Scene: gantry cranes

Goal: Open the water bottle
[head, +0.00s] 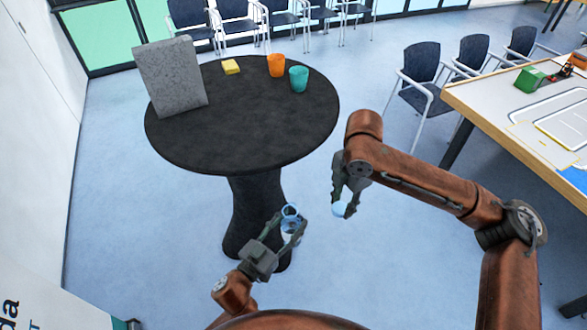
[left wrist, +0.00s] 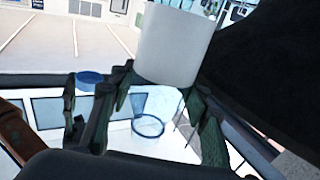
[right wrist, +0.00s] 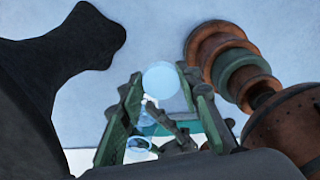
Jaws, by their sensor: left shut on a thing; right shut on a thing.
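The water bottle (head: 291,225) is clear with a blue-rimmed open mouth and a white label. My left gripper (head: 288,228) is shut around it in front of the round table. In the left wrist view its white label (left wrist: 175,45) and open rim (left wrist: 148,126) show between the fingers. The blue cap (head: 340,209) is apart from the bottle, up and to the right of it. My right gripper (head: 347,196) is shut on the cap. The cap also shows as a pale blue disc in the right wrist view (right wrist: 161,79), and in the left wrist view (left wrist: 90,78).
A round black table (head: 240,140) stands behind, with a grey slab (head: 170,76), a yellow sponge (head: 231,67), an orange cup (head: 276,65) and a teal cup (head: 298,79). A wooden table (head: 480,92) and chairs (head: 422,65) stand right. Open floor surrounds the grippers.

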